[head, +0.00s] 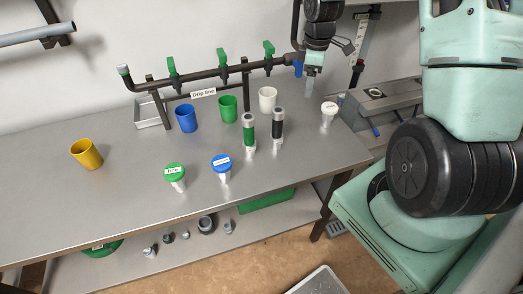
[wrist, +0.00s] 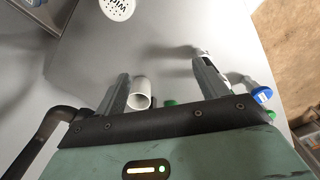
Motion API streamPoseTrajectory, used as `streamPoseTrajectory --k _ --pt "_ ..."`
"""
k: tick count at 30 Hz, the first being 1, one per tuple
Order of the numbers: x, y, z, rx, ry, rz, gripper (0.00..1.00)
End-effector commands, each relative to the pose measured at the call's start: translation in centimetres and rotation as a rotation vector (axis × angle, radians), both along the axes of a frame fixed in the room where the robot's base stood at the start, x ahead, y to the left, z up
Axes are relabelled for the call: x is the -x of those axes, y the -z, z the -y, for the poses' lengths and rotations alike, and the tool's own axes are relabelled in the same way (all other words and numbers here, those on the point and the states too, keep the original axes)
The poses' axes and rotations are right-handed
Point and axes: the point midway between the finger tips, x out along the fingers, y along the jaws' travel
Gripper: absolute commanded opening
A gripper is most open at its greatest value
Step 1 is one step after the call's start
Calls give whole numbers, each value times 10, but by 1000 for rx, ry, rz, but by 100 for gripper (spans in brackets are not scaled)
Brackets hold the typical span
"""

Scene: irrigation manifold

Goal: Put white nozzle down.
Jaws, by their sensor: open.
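The white nozzle (head: 329,108), with a round labelled top, stands upright on the bench at the right end. In the wrist view its white face (wrist: 118,8) shows at the top edge, ahead of the fingertips and partly cut off. My gripper (head: 309,88) hangs above the back right of the bench, to the left of the nozzle and apart from it. In the wrist view my gripper (wrist: 161,70) has its fingers spread with nothing held between them. A white cup (head: 267,99) stands left of the gripper; it shows beyond the left finger in the wrist view (wrist: 140,92).
The drip line pipe (head: 205,74) with green valves runs along the back. Blue (head: 186,118), green (head: 228,109) and yellow (head: 87,154) cups, two dark cylinders (head: 249,132), and green (head: 175,175) and blue (head: 222,166) nozzles stand on the bench. The front right bench is clear.

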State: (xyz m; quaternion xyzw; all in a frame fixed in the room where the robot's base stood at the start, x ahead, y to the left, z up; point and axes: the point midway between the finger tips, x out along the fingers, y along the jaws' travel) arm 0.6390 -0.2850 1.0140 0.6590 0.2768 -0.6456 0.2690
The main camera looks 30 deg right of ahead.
Motion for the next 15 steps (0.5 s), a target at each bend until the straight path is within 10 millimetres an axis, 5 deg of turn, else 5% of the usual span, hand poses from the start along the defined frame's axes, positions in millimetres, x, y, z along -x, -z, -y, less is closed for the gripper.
streamPoseTrajectory --k 1,6,10,15 --pt "-2 -18 -49 -5 -14 8 72" --pt "38 -61 -190 -31 15 7 72" --pt "99 -85 -272 -40 39 -1 72" --pt "186 -101 -329 -41 74 -12 72"
